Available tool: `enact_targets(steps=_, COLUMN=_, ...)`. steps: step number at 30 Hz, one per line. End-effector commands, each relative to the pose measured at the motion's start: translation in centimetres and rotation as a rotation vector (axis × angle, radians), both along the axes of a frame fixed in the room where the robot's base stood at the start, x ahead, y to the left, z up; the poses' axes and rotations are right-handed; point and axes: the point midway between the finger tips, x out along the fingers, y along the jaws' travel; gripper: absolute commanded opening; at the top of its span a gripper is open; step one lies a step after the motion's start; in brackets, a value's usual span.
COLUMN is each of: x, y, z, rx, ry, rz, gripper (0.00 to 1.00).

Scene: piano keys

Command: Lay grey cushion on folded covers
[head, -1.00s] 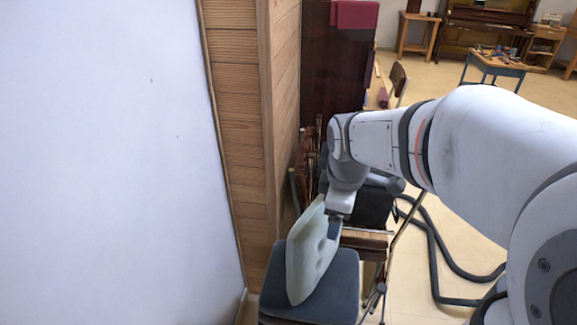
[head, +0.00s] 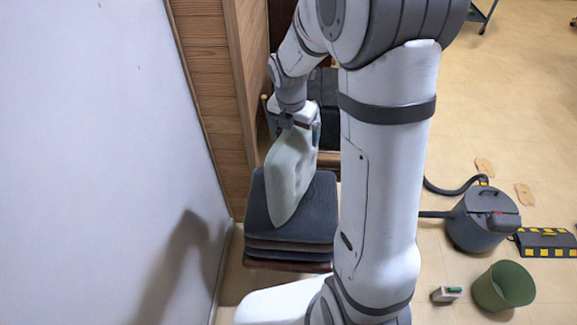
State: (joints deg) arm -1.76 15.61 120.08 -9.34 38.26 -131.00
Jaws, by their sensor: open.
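The grey cushion (head: 288,178), a pale slab with rounded edges, stands steeply tilted over the folded covers (head: 315,208). The covers form a dark, layered, squarish stack beside the wall. The cushion's lower end appears against the top of the stack; whether it touches cannot be told. My gripper (head: 300,119) is at the cushion's upper end, pointing down. Its jaws are open; the fingertips are largely hidden by the cushion. My arm covers the right edge of the stack.
A white wall (head: 90,150) and wood panelling (head: 205,90) stand close on the left. A dark piece (head: 322,95) lies behind the stack. On the right floor are a grey canister (head: 478,225), a green bin (head: 503,285) and a black-yellow ramp (head: 545,243).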

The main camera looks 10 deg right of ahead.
Motion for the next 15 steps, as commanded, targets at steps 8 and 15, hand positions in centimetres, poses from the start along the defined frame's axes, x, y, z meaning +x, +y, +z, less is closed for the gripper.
enact_targets(steps=8, x=0.1, y=-0.1, z=-3.7, rx=0.001, ry=0.002, rz=-0.001, gripper=1.0)
enact_targets(steps=15, x=0.2, y=-0.2, z=-3.9, rx=0.001, ry=0.001, rz=-0.002, gripper=1.0)
